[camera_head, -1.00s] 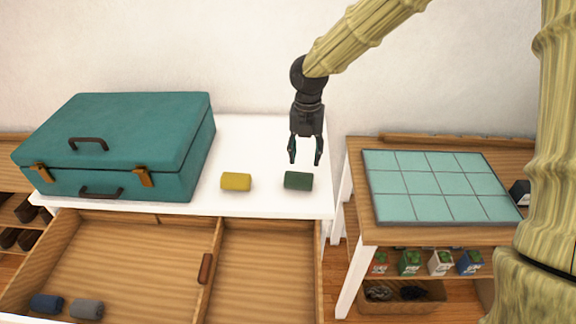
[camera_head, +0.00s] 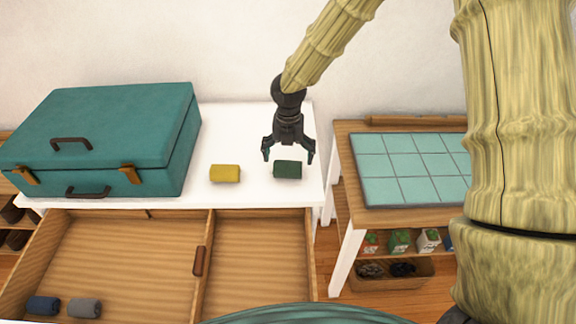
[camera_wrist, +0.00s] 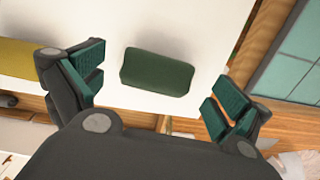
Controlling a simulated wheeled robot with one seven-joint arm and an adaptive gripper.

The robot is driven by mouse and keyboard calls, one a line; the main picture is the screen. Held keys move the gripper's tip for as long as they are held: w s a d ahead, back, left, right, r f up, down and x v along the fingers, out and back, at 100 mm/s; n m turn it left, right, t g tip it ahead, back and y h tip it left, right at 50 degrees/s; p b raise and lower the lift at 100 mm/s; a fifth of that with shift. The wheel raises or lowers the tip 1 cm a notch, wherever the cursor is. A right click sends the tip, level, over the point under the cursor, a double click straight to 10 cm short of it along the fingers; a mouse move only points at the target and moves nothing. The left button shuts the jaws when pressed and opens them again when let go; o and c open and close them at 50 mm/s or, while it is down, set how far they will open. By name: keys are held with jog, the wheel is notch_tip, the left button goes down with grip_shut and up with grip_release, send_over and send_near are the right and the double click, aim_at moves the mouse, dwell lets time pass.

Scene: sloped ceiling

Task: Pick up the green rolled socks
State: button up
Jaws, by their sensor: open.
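The green rolled socks (camera_head: 288,169) lie on the white dresser top (camera_head: 252,194), near its right front corner. They also show in the wrist view (camera_wrist: 157,72), lying ahead of my gripper between the lines of its fingers. My gripper (camera_head: 288,156) is open and empty, pointing down over the socks, with one finger to each side of them in the head view. In the wrist view my gripper (camera_wrist: 157,90) has its teal-padded fingers spread wide, and the socks appear apart from both.
Yellow rolled socks (camera_head: 225,173) lie just left of the green ones. A teal suitcase (camera_head: 105,140) stands farther left. An open wooden drawer (camera_head: 125,255) below holds blue and grey rolls. A tiled table (camera_head: 345,190) stands to the right across a gap.

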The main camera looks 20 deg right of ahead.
notch_tip(320, 180, down, 2)
jog(key=shift+w, duration=0.15)
jog(key=shift+f, duration=0.4)
jog(key=c, duration=1.1)
jog(key=shift+o, duration=0.2)
jog(key=shift+r, duration=0.1)
